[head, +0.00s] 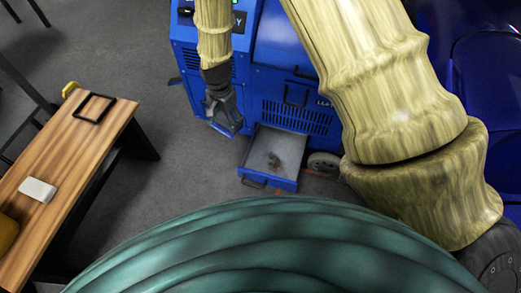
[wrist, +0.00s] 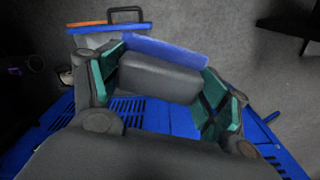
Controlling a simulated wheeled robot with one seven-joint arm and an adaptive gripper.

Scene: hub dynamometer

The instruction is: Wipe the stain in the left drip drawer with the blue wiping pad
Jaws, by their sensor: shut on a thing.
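The open drip drawer (head: 255,179) sticks out low from the front of the blue machine, with a dark stain (head: 273,160) on its grey floor. In the wrist view, the drawer (wrist: 90,42) is at the upper left, partly hidden by my gripper. My gripper (wrist: 158,75) is shut on the blue wiping pad (wrist: 165,51), its green fingertips on either side of the pad's grey block. In the head view, my gripper (head: 226,116) hangs in front of the machine, left of and above the drawer; the pad is hard to make out there. The stain is not visible in the wrist view.
The blue machine (head: 295,75) stands behind the drawer, with a round grey part (head: 323,163) to the drawer's right. A wooden bench (head: 75,150) at the left holds a white object (head: 38,189) and a black frame (head: 94,107). Grey floor between bench and drawer is clear.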

